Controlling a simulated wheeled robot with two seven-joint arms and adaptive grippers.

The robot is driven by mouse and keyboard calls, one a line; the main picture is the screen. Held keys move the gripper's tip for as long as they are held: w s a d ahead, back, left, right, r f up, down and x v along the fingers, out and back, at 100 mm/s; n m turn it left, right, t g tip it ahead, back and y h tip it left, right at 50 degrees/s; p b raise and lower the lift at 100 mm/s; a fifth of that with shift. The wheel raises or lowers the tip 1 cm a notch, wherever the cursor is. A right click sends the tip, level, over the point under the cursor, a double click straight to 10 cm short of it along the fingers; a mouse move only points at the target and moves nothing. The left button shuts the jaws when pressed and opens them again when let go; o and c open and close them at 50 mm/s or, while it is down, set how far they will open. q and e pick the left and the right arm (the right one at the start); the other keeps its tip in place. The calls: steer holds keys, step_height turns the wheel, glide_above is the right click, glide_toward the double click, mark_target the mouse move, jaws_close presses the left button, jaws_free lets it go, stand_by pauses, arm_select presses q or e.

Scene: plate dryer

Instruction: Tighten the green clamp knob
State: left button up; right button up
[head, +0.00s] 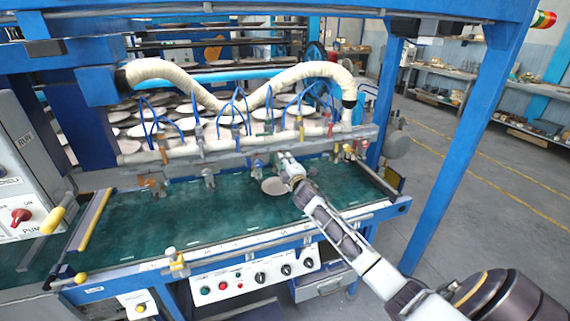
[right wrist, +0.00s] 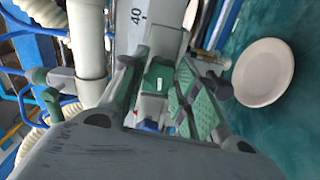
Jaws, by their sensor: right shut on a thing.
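The green clamp knob (right wrist: 157,78) shows in the right wrist view between the two fingers of my right gripper (right wrist: 160,92). The fingers are shut on it, one on each side, and partly cover it. In the head view my right gripper (head: 287,166) reaches in from the lower right to the rail at the back of the green belt. The knob is hidden there behind the gripper. My left gripper is not in view.
A pale round plate (head: 274,186) lies on the green belt (head: 190,215) close to the gripper, and more clamps line the rail (head: 230,148). White hoses (head: 165,72) and thin blue tubes hang above. A blue post (head: 462,140) stands to the right of my arm.

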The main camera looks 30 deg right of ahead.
steer(key=shift+m, duration=1)
steer(key=o, duration=1)
steer(key=shift+v, duration=6)
steer(key=shift+a, duration=0.1)
